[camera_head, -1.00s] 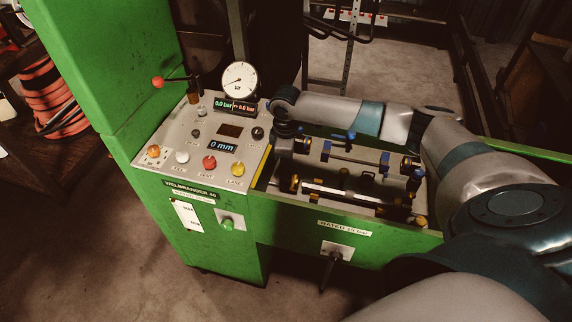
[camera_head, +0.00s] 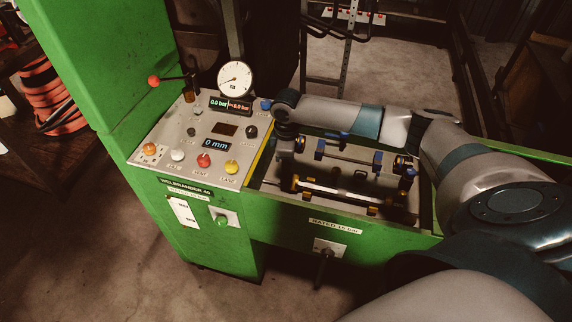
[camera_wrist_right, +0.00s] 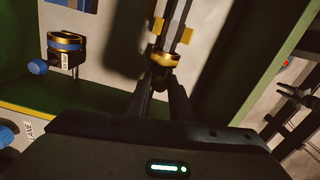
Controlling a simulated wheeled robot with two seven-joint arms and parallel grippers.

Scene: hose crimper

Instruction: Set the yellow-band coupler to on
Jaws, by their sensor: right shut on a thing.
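The yellow-band coupler (camera_wrist_right: 164,58) is at the top middle of the right wrist view, a brass-coloured ring on a rod with yellow clamps. A small dark knob (camera_wrist_right: 161,78) sticks out below it. My right gripper (camera_wrist_right: 161,84) has its two dark fingers on either side of this knob and is shut on it. In the head view the yellow-band coupler (camera_head: 295,184) is at the left end of the front rod in the green trough, with my right gripper (camera_head: 288,172) just above it, partly hidden by my wrist. My left gripper is in neither view.
A blue-band coupler (camera_wrist_right: 66,42) with a blue knob (camera_wrist_right: 38,67) stands beside it. The control panel (camera_head: 181,160) has coloured buttons, a gauge (camera_head: 235,79) and a display reading 0 mm. The trough's green front wall (camera_head: 290,221) runs close to the gripper.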

